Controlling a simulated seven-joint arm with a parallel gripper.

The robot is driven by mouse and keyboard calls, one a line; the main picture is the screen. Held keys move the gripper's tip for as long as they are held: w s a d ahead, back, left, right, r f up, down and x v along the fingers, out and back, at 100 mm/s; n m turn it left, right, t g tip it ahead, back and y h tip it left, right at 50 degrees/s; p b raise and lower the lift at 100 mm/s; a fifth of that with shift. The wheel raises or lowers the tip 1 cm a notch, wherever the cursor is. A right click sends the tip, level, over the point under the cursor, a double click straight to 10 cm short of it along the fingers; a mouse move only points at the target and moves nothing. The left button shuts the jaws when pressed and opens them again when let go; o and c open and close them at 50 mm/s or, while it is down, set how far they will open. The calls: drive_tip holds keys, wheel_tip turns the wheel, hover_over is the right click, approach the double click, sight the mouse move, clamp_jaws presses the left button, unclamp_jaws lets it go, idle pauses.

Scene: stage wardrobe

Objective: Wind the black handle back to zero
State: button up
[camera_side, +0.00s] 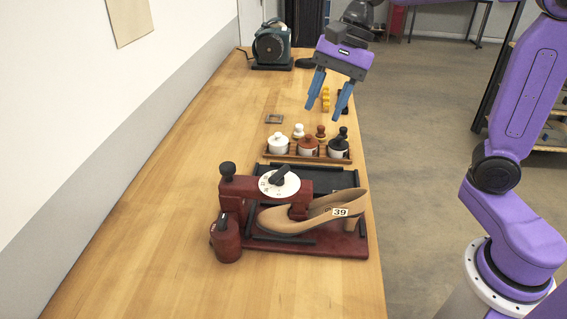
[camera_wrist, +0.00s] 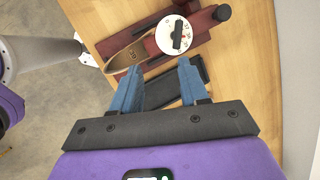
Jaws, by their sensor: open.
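The black handle (camera_side: 280,174) sits on a round white dial (camera_side: 291,188) with marks around its rim. The dial is on top of a dark red stretcher device (camera_side: 245,187). In the wrist view the black handle (camera_wrist: 177,35) lies across the dial's middle; I cannot tell which mark it points at. A beige heeled shoe (camera_side: 290,219) with a "39" label is on the device. My gripper (camera_side: 325,111) is open and empty, raised above the table behind the device, fingers pointing down. In the wrist view my gripper (camera_wrist: 158,68) is apart from the dial.
A black ball knob (camera_side: 227,169) stands at the device's left end, and a red cylinder with a black top (camera_side: 226,240) in front. A wooden tray (camera_side: 280,158) holds lidded pots behind it. A dark green machine (camera_side: 271,48) stands at the far end. The table's left side is clear.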

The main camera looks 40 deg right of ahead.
drive_tip(key=w+r+m, duration=0.2)
drive_tip(key=w+m, duration=0.1)
approach(280, 171)
drive_tip(key=shift+t+y, duration=0.3)
drive_tip(key=x, duration=0.8)
drive_tip(key=shift+s+d+f, duration=0.2)
drive_tip(key=shift+s, duration=0.05)
clamp_jaws()
